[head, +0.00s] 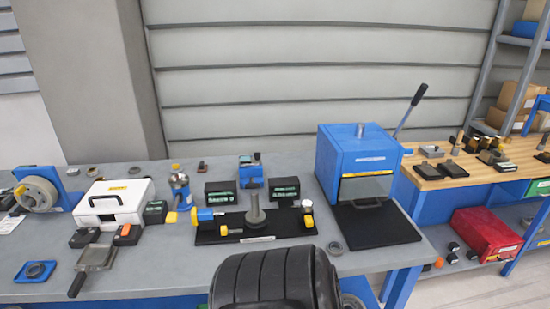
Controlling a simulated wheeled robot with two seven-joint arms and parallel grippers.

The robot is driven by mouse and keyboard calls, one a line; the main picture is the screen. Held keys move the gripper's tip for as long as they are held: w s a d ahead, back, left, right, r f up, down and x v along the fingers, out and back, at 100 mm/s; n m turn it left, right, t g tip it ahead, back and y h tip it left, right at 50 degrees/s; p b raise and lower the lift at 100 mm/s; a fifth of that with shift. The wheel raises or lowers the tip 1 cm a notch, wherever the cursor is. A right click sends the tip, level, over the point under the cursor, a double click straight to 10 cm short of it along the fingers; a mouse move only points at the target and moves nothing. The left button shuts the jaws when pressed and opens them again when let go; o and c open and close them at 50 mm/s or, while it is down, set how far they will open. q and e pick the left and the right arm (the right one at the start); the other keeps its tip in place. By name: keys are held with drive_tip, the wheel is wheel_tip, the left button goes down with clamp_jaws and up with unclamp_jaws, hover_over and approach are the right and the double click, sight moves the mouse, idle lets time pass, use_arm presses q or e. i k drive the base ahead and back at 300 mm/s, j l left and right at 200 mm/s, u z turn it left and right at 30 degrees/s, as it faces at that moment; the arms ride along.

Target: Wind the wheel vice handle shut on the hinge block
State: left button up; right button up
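At the far left of the bench stands a blue frame with a large grey wheel (40,195). A small blue vice-like fixture (251,172) stands at the back middle with a dark piece at its top. In front of it, a black base plate (283,222) carries an upright grey post (255,212), a blue block (205,214) at its left and yellow parts. I cannot tell for sure which of these is the wheel vice, or pick out the hinge block. Neither of my grippers shows.
A white case (113,203) stands at left. A blue press-like box (345,158) with a raised lever (411,109) stands at right, a black mat (376,226) before it. A wooden bench (430,180) and red bin (487,235) are further right.

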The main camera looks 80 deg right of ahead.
sight(252, 184)
drive_tip(key=z, duration=2.55)
drive_tip(key=i, duration=0.4)
